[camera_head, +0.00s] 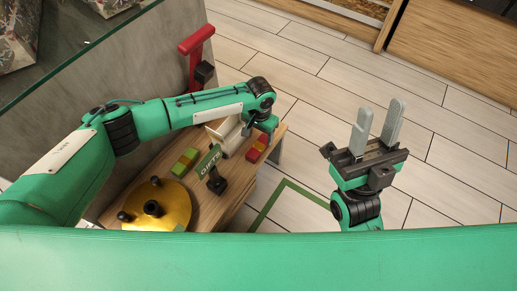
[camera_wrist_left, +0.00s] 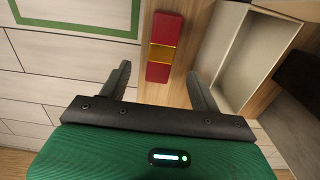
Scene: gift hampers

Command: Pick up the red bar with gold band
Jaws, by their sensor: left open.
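The red bar with a gold band (camera_head: 257,148) lies near the right edge of the wooden table. In the left wrist view the bar (camera_wrist_left: 165,29) is upright in the picture, its gold band around its middle. My left gripper (camera_wrist_left: 160,72) is open, with one finger on either side of the bar's line and nothing between them; the bar lies beyond the fingertips. In the head view my left gripper (camera_head: 264,124) hangs by the bar, its fingers not clearly seen. My right gripper (camera_head: 381,108) is open and empty, over the floor at right.
A pale open box (camera_head: 226,138) stands beside the bar; it also shows in the left wrist view (camera_wrist_left: 245,62). A green bar with a yellow band (camera_head: 185,161), a small green sign (camera_head: 208,160) and a gold disc with black knobs (camera_head: 174,208) share the table (camera_head: 227,194). A red-topped post (camera_head: 196,42) stands behind.

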